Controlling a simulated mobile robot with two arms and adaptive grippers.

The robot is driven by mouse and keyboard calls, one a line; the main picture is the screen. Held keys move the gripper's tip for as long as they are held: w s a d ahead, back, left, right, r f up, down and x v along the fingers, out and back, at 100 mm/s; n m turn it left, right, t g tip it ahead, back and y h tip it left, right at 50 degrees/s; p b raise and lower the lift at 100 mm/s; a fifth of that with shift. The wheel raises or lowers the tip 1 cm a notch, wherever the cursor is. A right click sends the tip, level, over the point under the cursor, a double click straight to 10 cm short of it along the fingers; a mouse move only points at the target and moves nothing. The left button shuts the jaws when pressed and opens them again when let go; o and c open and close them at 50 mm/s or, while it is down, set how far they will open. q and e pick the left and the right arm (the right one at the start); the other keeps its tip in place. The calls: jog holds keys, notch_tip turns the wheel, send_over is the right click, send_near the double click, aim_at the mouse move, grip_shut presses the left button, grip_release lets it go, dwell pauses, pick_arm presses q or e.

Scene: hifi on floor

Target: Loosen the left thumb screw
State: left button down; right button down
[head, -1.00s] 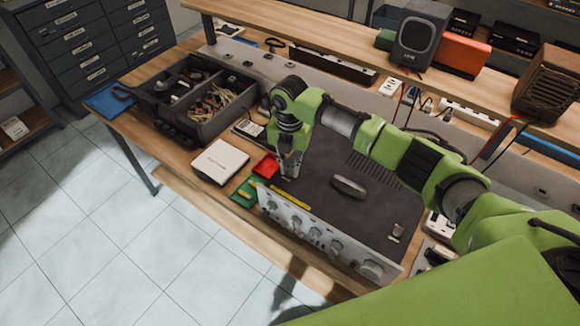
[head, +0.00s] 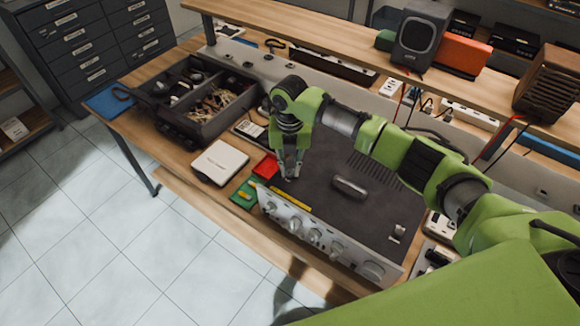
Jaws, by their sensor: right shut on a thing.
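The hifi amplifier stands on the workbench, with its dark top cover (head: 340,215) up and its silver knobbed front (head: 318,236) facing the floor side. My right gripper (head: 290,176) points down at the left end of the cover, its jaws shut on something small. The left thumb screw is hidden at the fingertips, so I cannot see its state. A second thumb screw (head: 397,232) shows at the right end of the cover. A dark oblong handle (head: 350,187) sits in the middle of the cover. My left gripper is out of view.
A red tray (head: 266,167) and a green tray (head: 243,196) lie left of the amplifier, close to my gripper. A white box (head: 220,163) and a black organiser (head: 208,105) stand farther left. A shelf (head: 400,70) overhangs behind.

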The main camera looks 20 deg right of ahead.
aim_at(290, 172)
jog(key=c, duration=2)
grip_release()
jog(key=shift+o, duration=0.2)
notch_tip(290, 172, up, 12)
